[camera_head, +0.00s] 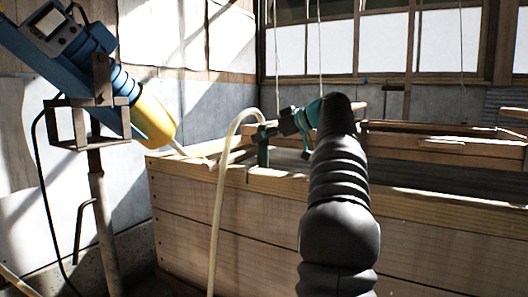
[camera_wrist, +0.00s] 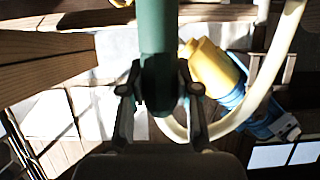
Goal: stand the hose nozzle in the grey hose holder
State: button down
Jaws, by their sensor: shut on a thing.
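The hose nozzle (camera_head: 263,153) is a dark green tube, roughly upright, over the near rim of the wooden box in the head view. My gripper (camera_head: 268,131) reaches it from the right and is shut on its upper part. In the wrist view the green nozzle (camera_wrist: 157,35) runs up between the two fingers of my gripper (camera_wrist: 160,95). A cream hose (camera_head: 217,205) arches from the nozzle's top and hangs down in front of the box. I cannot tell whether the nozzle's lower end touches anything. I cannot make out a grey hose holder for certain.
A long wooden box (camera_head: 225,228) fills the middle and right. A blue and yellow tool (camera_head: 155,120) slants down at the left, by a rusty metal bracket (camera_head: 85,125) on a post. Thin cords hang behind, before the windows.

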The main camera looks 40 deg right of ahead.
aim_at(265, 148)
jog(key=shift+f+b, duration=0.75)
jog(key=shift+f, duration=1.2)
jog(key=shift+f, duration=0.1)
jog(key=shift+f+b, duration=0.25)
jog(key=shift+b, duration=0.05)
jog(key=c, duration=0.8)
grip_release()
jog(key=shift+c, duration=0.2)
jog(key=shift+r+p, duration=0.3)
jog(key=shift+s+d+r, duration=0.2)
jog(key=shift+s, duration=0.05)
jog(key=p+v, duration=0.1)
jog(key=v, duration=1)
